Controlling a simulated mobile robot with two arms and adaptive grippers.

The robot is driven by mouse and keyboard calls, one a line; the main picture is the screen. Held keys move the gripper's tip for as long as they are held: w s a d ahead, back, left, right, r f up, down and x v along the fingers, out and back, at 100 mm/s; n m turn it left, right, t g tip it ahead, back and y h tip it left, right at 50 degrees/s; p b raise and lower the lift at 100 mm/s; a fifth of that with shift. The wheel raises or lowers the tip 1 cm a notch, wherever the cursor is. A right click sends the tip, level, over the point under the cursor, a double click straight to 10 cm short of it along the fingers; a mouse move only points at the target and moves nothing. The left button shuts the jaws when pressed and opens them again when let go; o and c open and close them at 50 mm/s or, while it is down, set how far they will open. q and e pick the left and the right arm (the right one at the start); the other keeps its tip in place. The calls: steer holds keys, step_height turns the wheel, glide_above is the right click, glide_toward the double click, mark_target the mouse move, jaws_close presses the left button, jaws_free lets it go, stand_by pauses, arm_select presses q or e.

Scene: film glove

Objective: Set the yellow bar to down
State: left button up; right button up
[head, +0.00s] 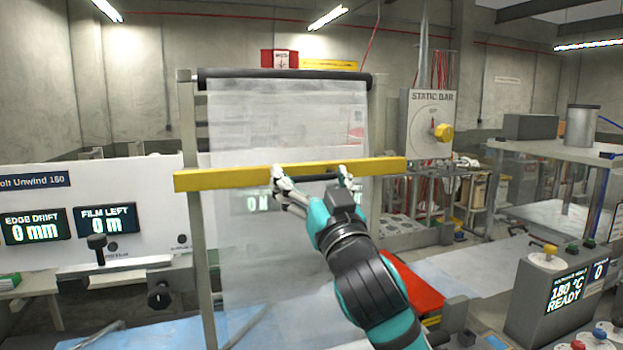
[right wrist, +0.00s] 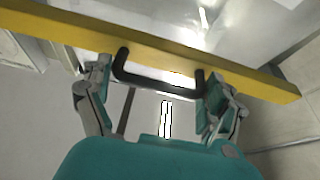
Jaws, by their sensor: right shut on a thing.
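The yellow bar (head: 225,179) spans the frame in front of the translucent film sheet, at about mid height in the head view. In the right wrist view the bar (right wrist: 262,82) crosses the upper part of the picture, and a black U-shaped handle (right wrist: 160,80) is fixed to it. My right gripper (head: 311,177) is at the bar's middle, with its two fingers at the two ends of the handle. The right wrist view shows the same gripper (right wrist: 155,90) closed around the handle. My left gripper is in neither view.
The film (head: 240,120) hangs from a black roller (head: 285,80) between two posts. A panel with displays (head: 105,220) stands at left. A static bar box (head: 428,125) with a yellow knob is at right. A console (head: 545,300) stands at lower right.

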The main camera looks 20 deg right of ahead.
step_height(320, 180, down, 10)
steer(key=b, duration=0.7)
steer(key=shift+f, duration=0.3)
steer(key=o, duration=1.4)
steer(key=shift+c, duration=0.2)
steer(key=shift+o, duration=0.2)
steer(key=shift+s, duration=0.1)
steer(key=v, duration=0.7)
steer(key=shift+s+d+f, duration=0.1)
steer(key=shift+s+f, duration=0.05)
